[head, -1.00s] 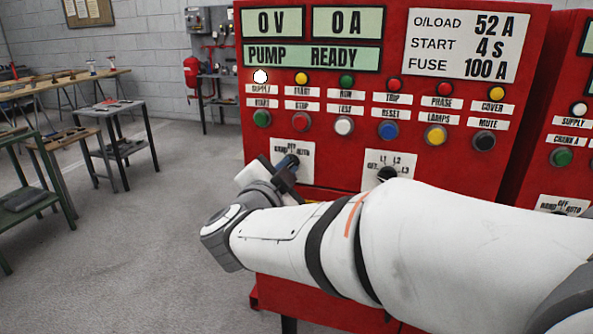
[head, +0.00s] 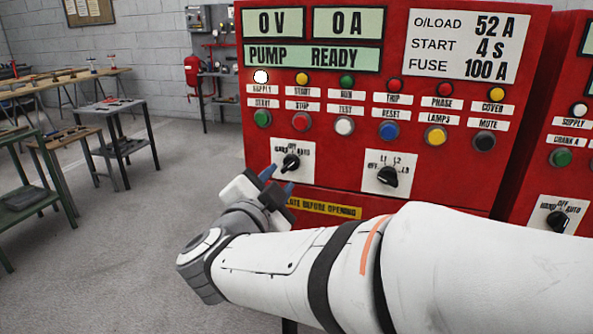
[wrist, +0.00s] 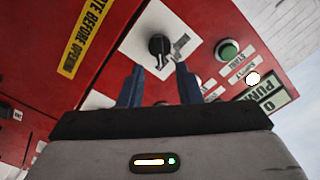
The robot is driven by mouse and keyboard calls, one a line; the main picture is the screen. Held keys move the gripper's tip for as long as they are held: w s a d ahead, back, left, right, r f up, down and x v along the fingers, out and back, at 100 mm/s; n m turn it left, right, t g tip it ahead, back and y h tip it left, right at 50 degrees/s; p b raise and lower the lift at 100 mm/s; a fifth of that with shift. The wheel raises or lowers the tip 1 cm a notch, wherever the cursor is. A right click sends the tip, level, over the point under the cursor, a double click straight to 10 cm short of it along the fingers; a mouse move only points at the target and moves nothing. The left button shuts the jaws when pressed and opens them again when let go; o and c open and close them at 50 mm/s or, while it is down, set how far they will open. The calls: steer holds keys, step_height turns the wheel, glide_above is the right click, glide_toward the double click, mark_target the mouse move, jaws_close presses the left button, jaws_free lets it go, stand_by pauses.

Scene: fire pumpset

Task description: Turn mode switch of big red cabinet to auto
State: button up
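The big red cabinet (head: 330,200) fills the middle and right of the head view. Its mode switch (head: 290,162) is a black knob on a white plate marked HAND, OFF and AUTO, low on the panel's left. I cannot tell for certain which mark the knob points to. My gripper (head: 278,180) is just below and in front of the knob, apart from it. In the wrist view the two dark fingers (wrist: 160,76) stand apart with nothing between them, and the mode switch (wrist: 158,46) shows beyond their tips.
A second knob (head: 387,177) with L1, L2 and L3 marks sits to the right. Rows of buttons and lamps are above, including a green button (head: 262,118). Another red cabinet (head: 575,100) stands at the right edge. Work tables (head: 120,107) stand at left; the floor between is clear.

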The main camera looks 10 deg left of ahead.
steer(key=s, duration=0.2)
steer(key=shift+s+a, duration=0.1)
steer(key=shift+s, duration=0.2)
steer(key=n+g+y+p, duration=0.5)
steer(key=n+y+p, duration=0.2)
steer(key=n+p, duration=0.1)
glide_toward(323, 167)
steer(key=w+a, duration=0.2)
steer(key=a, duration=0.1)
steer(key=s+d+f+n+g+h+p, duration=0.1)
steer(key=s+d+f+g+h+p, duration=0.2)
steer(key=s+d+g, duration=0.2)
steer(key=s+d+f+n+g+h+p, duration=0.1)
steer(key=s+d+f+g+h+p, duration=0.1)
steer(key=s+d, duration=0.9)
steer(key=d+f+g+p, duration=0.1)
steer(key=d+f+g, duration=0.1)
steer(key=d, duration=0.4)
steer(key=shift+s+d+g+h, duration=0.25)
steer(key=shift+d+g+h, duration=0.15)
steer(key=shift+g, duration=0.3)
steer(key=shift+a+f, duration=0.1)
